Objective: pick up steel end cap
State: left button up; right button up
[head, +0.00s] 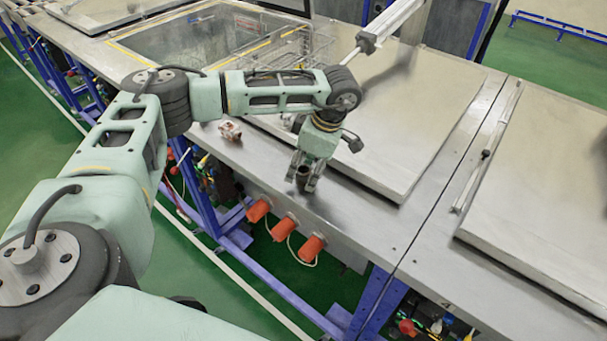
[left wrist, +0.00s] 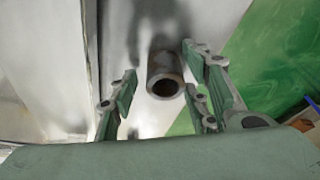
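The steel end cap is a dark grey hollow cylinder (left wrist: 165,76) with a round open end facing the camera in the left wrist view. In the head view, the end cap (head: 303,174) stands on the steel bench near its front edge. My left gripper (head: 304,180) points down over it. In the left wrist view, the fingers of my left gripper (left wrist: 165,90) are spread on both sides of the cap, with a visible gap at least on the left. Whether the right finger touches it I cannot tell. My right gripper is not in view.
A small red and white fitting (head: 230,130) lies on the bench to the left. A raised steel lid (head: 420,125) with a piston rod lies behind the gripper. Orange knobs (head: 285,228) stick out of the bench front. A wire basket (head: 290,48) sits farther back.

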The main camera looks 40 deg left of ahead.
pick_arm(q)
grip_shut()
jog(key=shift+r, duration=0.2)
dwell(0.3)
